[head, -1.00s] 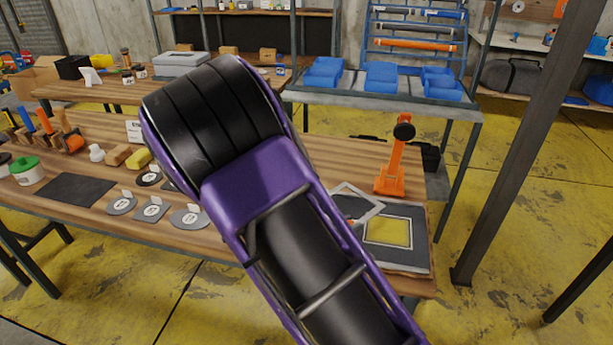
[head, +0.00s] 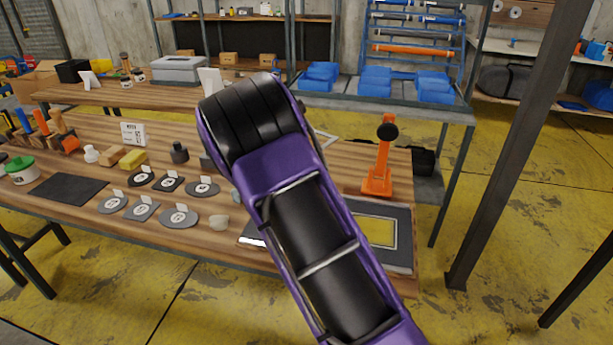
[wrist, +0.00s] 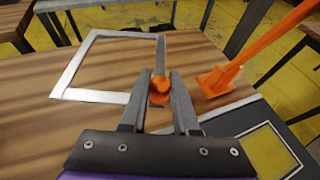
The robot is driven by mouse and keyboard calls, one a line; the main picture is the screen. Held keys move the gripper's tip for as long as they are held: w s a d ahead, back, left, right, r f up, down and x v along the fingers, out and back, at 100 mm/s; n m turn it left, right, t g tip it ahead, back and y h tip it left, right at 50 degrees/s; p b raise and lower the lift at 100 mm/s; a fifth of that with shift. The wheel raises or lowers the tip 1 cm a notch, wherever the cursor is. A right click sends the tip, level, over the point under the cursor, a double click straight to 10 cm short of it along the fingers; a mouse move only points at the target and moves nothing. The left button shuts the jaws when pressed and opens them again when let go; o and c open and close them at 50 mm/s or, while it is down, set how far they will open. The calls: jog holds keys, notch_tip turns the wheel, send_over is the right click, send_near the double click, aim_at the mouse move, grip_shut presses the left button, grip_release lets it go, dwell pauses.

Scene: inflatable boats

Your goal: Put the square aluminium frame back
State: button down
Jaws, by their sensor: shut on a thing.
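The square aluminium frame (wrist: 80,68) is a thin silvery square outline at the upper left of the wrist view. My gripper (wrist: 160,85) is shut on it at its right side, where a grey bar and a round orange piece show between the fingers. The frame appears raised above the wooden table. In the head view only a pale corner of the frame (head: 327,141) shows beyond my arm; my gripper is hidden there. A dark grey board (head: 404,250) with a pale rectangular outline around a yellow area lies at the table's right end, also in the wrist view (wrist: 236,122).
An orange stand (head: 378,170) rises behind the board, close to the right of my gripper in the wrist view (wrist: 218,80). Labelled grey discs (head: 180,217) and a small beige cup (head: 220,223) sit left of my arm. Blue folded bundles (head: 375,82) lie on the rear bench.

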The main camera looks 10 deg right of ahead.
jog(key=shift+f+b, duration=1.1)
jog(key=shift+f, duration=4.05)
jog(key=c, duration=0.7)
grip_release()
jog(key=shift+o, duration=0.2)
jog(key=shift+r, duration=0.15)
jog(key=p+v, duration=0.2)
jog(key=v, duration=1)
jog(key=shift+r, duration=0.15)
